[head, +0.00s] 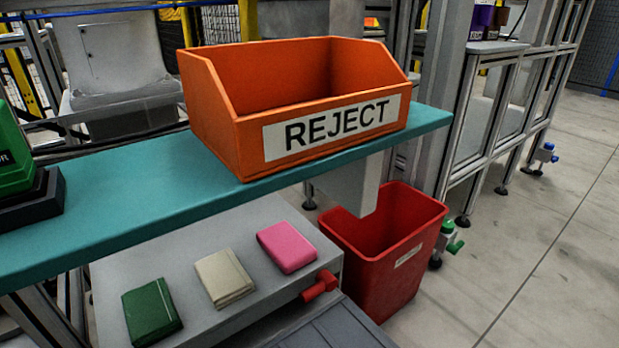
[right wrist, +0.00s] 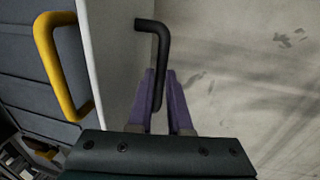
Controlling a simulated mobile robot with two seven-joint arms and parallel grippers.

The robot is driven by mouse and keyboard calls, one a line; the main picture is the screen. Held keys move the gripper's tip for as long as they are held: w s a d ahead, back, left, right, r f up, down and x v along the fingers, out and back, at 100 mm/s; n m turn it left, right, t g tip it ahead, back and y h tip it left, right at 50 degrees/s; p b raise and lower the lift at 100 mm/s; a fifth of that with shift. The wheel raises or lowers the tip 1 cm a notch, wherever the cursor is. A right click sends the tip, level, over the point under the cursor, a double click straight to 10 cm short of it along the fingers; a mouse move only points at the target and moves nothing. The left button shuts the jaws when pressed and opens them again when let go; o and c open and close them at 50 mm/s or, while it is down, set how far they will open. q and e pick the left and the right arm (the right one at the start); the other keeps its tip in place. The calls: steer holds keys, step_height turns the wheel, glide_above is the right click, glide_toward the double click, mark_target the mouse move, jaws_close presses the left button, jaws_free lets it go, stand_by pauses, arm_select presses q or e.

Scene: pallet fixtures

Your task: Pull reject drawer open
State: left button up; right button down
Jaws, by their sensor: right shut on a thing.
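In the right wrist view my right gripper (right wrist: 161,74), with purple fingers, is shut on a black bent handle (right wrist: 150,24). The handle's upper end bends left towards a pale panel edge; its lower part lies between the fingers. I cannot tell from this view whether it belongs to the reject drawer or whether a drawer is open. In the head view an orange open-topped bin (head: 222,122) with a white REJECT label stands on a teal shelf (head: 136,190). Neither gripper shows in the head view.
A yellow handle (right wrist: 43,60) sits on a dark grey panelled front left of my gripper. Below the teal shelf, green (head: 152,312), beige (head: 224,278) and pink (head: 287,247) blocks lie on a grey top. A red bin (head: 385,262) stands beside it.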

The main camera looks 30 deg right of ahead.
steer(key=c, duration=0.8)
jaws_free()
steer(key=shift+s, duration=0.1)
steer(key=shift+c, duration=0.2)
step_height(320, 180, up, 10)
steer(key=s+p, duration=0.1)
steer(key=p, duration=0.7)
steer(key=shift+s+f, duration=0.15)
steer(key=shift+s, duration=0.25)
steer(key=shift+p, duration=0.3)
